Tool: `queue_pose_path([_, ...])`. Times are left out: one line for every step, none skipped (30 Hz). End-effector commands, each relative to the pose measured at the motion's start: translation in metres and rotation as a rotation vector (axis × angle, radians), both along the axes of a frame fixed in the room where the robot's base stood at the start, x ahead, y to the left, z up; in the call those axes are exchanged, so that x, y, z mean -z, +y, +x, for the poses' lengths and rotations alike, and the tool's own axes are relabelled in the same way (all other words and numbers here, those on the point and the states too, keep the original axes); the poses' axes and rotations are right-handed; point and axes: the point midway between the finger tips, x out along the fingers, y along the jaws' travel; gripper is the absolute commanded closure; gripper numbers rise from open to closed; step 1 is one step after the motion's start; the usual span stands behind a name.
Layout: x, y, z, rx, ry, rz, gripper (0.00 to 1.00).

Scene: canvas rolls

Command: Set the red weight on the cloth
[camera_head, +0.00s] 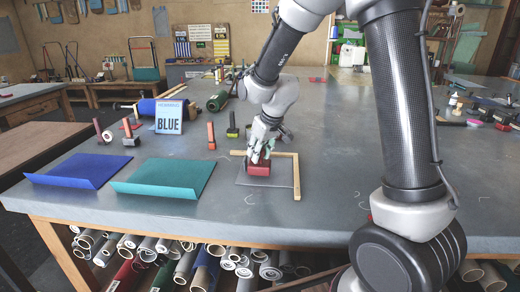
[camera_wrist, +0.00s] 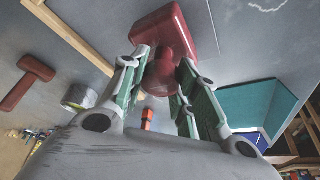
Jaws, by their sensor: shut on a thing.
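My gripper (camera_head: 262,150) is shut on the red weight (camera_head: 258,168), a block with a round knob. In the wrist view, the fingers (camera_wrist: 165,85) close around the knob, and the block (camera_wrist: 190,28) lies beyond them. The weight is over a thin grey sheet (camera_head: 262,182) beside a wooden L-shaped square; I cannot tell whether it touches. A blue cloth (camera_head: 78,172) and a teal cloth (camera_head: 165,177), each with a curled front edge, lie to the left. The teal one also shows in the wrist view (camera_wrist: 250,103).
A sign reading BLUE (camera_head: 169,117) stands behind the cloths. An orange-handled tool (camera_head: 211,135) stands upright behind the teal cloth. The wooden square (camera_head: 297,178) borders the sheet. Another dark red object (camera_wrist: 28,83) and a grey roll (camera_wrist: 80,96) show in the wrist view.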

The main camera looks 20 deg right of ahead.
Motion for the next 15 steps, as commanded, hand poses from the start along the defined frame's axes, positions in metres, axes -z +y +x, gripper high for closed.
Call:
queue_pose_path([-0.0014, 0.0002, 0.0011, -0.001, -0.004, 0.000, 0.93])
queue_pose_path([-0.0013, 0.0002, 0.0011, -0.001, -0.004, 0.000, 0.93])
queue_pose_path([-0.0012, 0.0002, 0.0011, -0.001, -0.004, 0.000, 0.93])
queue_pose_path([-0.0010, 0.0002, 0.0011, -0.001, -0.004, 0.000, 0.93])
queue_pose_path([-0.0008, 0.0002, 0.0011, -0.001, -0.004, 0.000, 0.93])
queue_pose_path([-0.0003, 0.0002, 0.0011, -0.001, -0.003, 0.000, 0.93])
queue_pose_path([0.0001, 0.0002, 0.0010, -0.001, -0.003, 0.000, 0.93])
queue_pose_path([0.0005, 0.0002, 0.0011, -0.001, -0.003, 0.000, 0.93])
queue_pose_path([0.0011, 0.0002, 0.0010, -0.001, -0.003, 0.000, 0.93])
queue_pose_path([0.0016, 0.0002, 0.0010, -0.001, -0.003, 0.000, 0.93])
queue_pose_path([0.0022, 0.0002, 0.0010, -0.001, -0.003, 0.000, 0.93])
queue_pose_path([0.0028, 0.0003, 0.0010, -0.001, -0.003, 0.001, 0.93])
queue_pose_path([0.0033, 0.0002, 0.0011, -0.001, -0.003, 0.000, 0.93])
queue_pose_path([0.0039, 0.0002, 0.0011, -0.001, -0.003, 0.000, 0.93])
queue_pose_path([0.0045, 0.0002, 0.0011, -0.001, -0.003, 0.000, 0.93])
